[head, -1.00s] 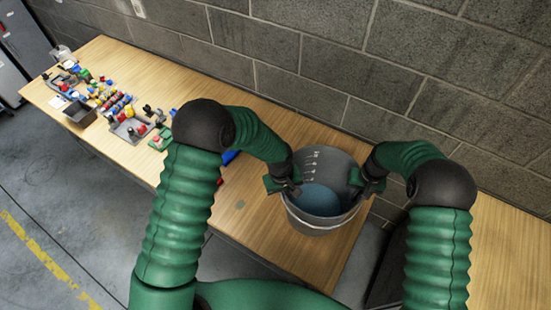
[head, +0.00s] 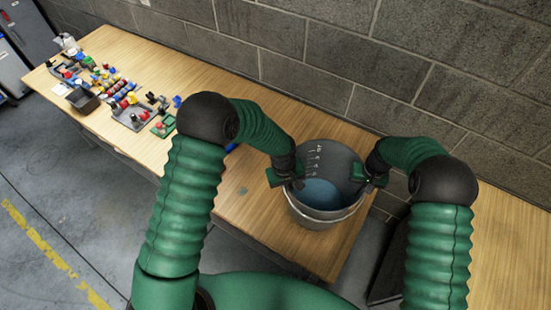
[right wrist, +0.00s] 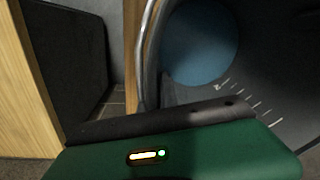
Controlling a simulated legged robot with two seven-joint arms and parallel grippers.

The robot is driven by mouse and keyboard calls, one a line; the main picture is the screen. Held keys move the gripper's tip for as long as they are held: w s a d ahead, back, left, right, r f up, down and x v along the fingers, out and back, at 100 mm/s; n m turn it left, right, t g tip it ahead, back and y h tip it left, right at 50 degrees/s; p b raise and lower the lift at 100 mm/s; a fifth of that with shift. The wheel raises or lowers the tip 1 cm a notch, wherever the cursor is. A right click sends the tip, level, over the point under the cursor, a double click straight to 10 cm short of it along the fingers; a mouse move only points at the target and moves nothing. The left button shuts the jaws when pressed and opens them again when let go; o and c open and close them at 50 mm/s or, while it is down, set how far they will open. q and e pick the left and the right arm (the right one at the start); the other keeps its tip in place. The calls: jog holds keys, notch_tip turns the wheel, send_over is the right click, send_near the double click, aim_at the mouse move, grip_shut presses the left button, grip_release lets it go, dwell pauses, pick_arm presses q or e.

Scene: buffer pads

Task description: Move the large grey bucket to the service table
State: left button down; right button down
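The large grey bucket (head: 318,214), with measuring marks on its inner wall and a blue inside bottom, is upright over the near right end of the wooden table (head: 285,245). I cannot tell whether it touches the tabletop. My left gripper (head: 287,178) is at the left of its rim and my right gripper (head: 370,180) at the right; both appear shut on the rim, though the fingertips are partly hidden. In the right wrist view, the bucket's metal rim (right wrist: 148,60) and marked inner wall show beyond the dark finger of my right gripper (right wrist: 160,120).
Coloured parts (head: 118,100), a dark bin (head: 83,99) and grey trays lie on the table's far left. A small blue thing (head: 230,147) is partly hidden by my left arm. A block wall (head: 320,60) runs behind. Another wooden surface (head: 505,240) is at right, past a dark gap.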

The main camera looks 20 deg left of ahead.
pick_arm(q)
jog(key=shift+d+f+b, duration=0.2)
jog(key=shift+f+b, duration=0.1)
jog(key=shift+f, duration=0.3)
pick_arm(e)
jog(key=shift+w+a+f, duration=0.1)
jog(key=shift+a+f, duration=0.05)
jog(key=shift+f, duration=0.45)
pick_arm(q)
jog(key=c, duration=1.9)
grip_release()
jog(key=shift+w+r, duration=0.1)
jog(key=shift+r, duration=0.05)
pick_arm(e)
jog(key=c, duration=1.9)
grip_release()
jog(key=shift+r, duration=0.15)
pick_arm(q)
jog(key=shift+o, duration=1.3)
jog(key=shift+a, duration=0.15)
pick_arm(e)
jog(key=shift+o, duration=1.3)
pick_arm(q)
jog(key=shift+a, duration=0.15)
pick_arm(e)
jog(key=shift+a, duration=0.1)
